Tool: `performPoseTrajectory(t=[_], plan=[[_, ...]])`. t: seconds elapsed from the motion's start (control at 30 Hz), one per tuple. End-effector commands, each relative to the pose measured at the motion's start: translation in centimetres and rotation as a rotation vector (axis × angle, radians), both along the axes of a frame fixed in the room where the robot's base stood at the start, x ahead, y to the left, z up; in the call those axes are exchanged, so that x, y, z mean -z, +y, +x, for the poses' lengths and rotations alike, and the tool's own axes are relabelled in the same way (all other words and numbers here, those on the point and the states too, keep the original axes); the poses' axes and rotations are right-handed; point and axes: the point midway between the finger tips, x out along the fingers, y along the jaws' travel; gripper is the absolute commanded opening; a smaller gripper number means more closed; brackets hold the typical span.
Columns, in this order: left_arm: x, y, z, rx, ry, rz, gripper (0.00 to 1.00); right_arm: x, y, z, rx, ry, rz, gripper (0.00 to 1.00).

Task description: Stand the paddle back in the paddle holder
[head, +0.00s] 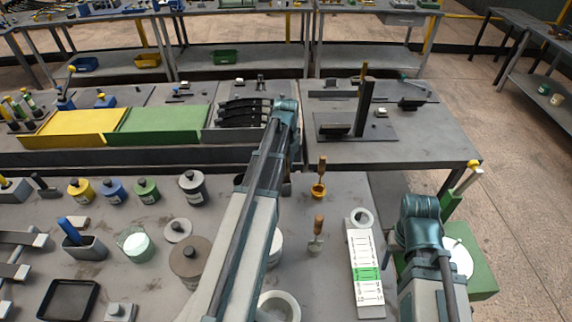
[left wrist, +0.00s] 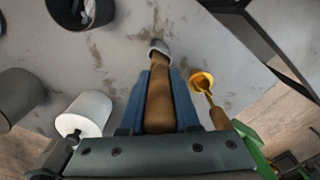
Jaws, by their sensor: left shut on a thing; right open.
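My left gripper (left wrist: 162,75) is shut on the brown wooden handle of the paddle (left wrist: 160,100) in the left wrist view. The handle lies between its two blue fingers, and a pale grey part (left wrist: 158,47) shows past the fingertips. I cannot tell if that part touches the table. In the head view my left arm hides this gripper and what it holds. My right gripper is outside both views. I cannot identify the paddle holder with certainty; a dark open container (left wrist: 80,10) shows at the upper left of the wrist view.
An orange ladle (head: 319,188) with a wooden handle is close right of the held handle (left wrist: 203,82). A wooden-handled tool (head: 316,244) stands nearer. A white jar (left wrist: 85,112) is left of the gripper. A numbered white board (head: 366,250) lies right.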

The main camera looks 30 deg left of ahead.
Motion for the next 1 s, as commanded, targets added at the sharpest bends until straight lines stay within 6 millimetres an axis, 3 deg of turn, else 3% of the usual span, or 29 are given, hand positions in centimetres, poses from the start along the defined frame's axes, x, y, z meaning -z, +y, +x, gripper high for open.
performPoseTrajectory(t=[0.53,0.57,0.73,0.97,1.0], plan=[[1.15,0.00,0.00,0.000,0.000,0.000,0.00,1.16,0.00,0.00,0.000,0.000,0.000,0.68],[1.13,0.00,0.00,0.000,0.000,0.000,0.32,1.13,0.00,0.00,0.000,0.000,0.000,0.68],[1.05,0.00,0.00,0.000,0.000,0.000,0.62,1.05,0.00,0.00,0.000,0.000,0.000,0.68],[1.05,0.00,0.00,0.000,0.000,0.000,0.65,1.05,0.00,0.00,0.000,0.000,0.000,0.68],[1.05,0.00,0.00,0.000,0.000,0.000,0.72,1.05,0.00,0.00,0.000,0.000,0.000,0.68]])
